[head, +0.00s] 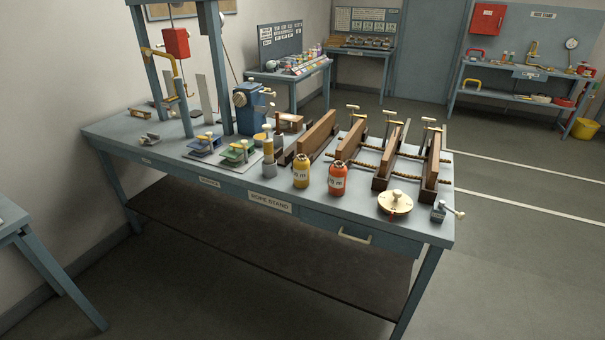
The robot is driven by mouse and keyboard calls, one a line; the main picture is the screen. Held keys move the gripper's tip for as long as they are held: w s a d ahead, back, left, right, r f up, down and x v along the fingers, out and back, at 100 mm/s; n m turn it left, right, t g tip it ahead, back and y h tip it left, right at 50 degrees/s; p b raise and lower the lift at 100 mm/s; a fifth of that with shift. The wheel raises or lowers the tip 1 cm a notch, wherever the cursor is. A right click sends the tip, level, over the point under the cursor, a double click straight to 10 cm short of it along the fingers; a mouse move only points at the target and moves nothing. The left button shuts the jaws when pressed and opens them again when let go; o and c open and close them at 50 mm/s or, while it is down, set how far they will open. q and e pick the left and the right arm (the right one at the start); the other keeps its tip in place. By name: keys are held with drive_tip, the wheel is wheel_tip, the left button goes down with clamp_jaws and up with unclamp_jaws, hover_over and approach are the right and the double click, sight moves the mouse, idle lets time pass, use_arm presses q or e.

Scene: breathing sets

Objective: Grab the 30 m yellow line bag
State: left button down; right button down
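The yellow line bag (301,172) stands upright near the front edge of the blue-grey bench labelled ROPE STAND (225,185). It is a small rounded bag with a white label whose print is too small to read surely. An orange-red bag (337,179) of similar shape stands just to its right, a small gap apart. Neither of my grippers shows in the head view.
A yellow and grey cylinder (268,158) stands close left of the yellow bag. Wooden boards with clamps (390,160) lie behind. A round brass disc (395,202) and a small vise (440,212) sit at the right end. The floor in front is clear.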

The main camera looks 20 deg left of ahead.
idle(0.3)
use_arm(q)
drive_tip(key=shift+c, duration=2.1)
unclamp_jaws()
